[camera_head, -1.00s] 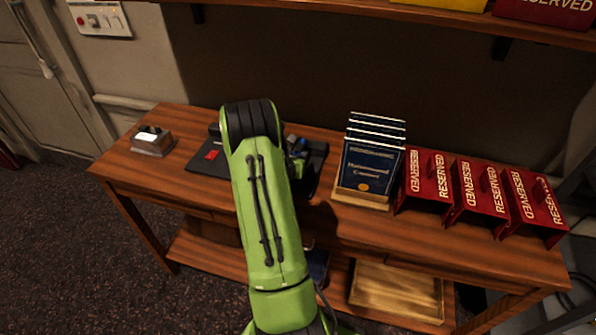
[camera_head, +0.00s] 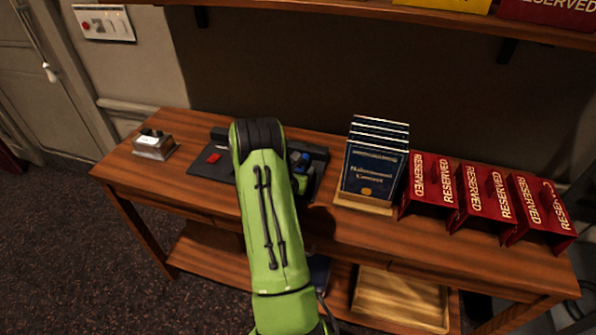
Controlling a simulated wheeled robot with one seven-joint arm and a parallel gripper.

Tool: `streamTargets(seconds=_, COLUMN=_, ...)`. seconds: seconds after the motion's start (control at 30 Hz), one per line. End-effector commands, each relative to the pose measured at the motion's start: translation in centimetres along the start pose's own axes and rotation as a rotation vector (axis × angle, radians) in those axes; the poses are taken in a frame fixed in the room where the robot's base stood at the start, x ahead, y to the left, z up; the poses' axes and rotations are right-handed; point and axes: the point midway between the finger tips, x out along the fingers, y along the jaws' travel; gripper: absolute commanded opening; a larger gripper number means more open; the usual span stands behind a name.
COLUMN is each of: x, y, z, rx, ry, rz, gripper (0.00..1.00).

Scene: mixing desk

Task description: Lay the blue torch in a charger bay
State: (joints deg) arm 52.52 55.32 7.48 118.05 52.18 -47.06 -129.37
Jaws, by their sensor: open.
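A dark, flat unit (camera_head: 200,170), which looks like the charger, lies on the desk left of centre. A small red item (camera_head: 213,158) is on its left part. My green arm reaches over the unit and hides its middle, so its bays cannot be made out. A small blue and dark shape (camera_head: 300,160) shows just right of my arm, over the unit's right part. It may be the blue torch, but it is too small and partly covered to tell. My gripper's fingers are hidden behind my arm.
A wooden stand of dark blue booklets (camera_head: 370,175) stands right of the unit, then several red RESERVED signs (camera_head: 430,183). A small metal box (camera_head: 154,145) sits at the desk's left end. A shelf (camera_head: 420,15) overhangs the back. A wooden tray (camera_head: 400,297) lies below.

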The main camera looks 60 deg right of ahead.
Motion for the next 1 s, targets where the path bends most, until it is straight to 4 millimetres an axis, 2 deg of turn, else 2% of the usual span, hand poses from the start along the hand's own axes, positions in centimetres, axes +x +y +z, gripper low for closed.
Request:
streamTargets(seconds=0.17, x=-0.9, y=0.1, z=0.3, rx=-0.005, ry=0.001, rz=0.002, gripper=0.7)
streamTargets(seconds=0.5, x=-9.6, y=0.2, z=0.1, rx=-0.008, ry=0.0, rz=0.006, gripper=0.7)
streamTargets(seconds=0.6, x=-11.2, y=0.2, z=0.2, rx=-0.007, ry=0.001, rz=0.005, gripper=0.7)
streamTargets(seconds=0.7, x=-12.0, y=0.1, z=0.3, rx=-0.003, ry=0.0, rz=0.002, gripper=0.7)
streamTargets(seconds=0.9, x=-12.2, y=0.0, z=0.3, rx=0.001, ry=-0.001, rz=-0.001, gripper=0.7)
streamTargets(seconds=1.0, x=-12.8, y=0.2, z=1.1, rx=0.092, ry=-0.003, rz=-0.01, gripper=0.7)
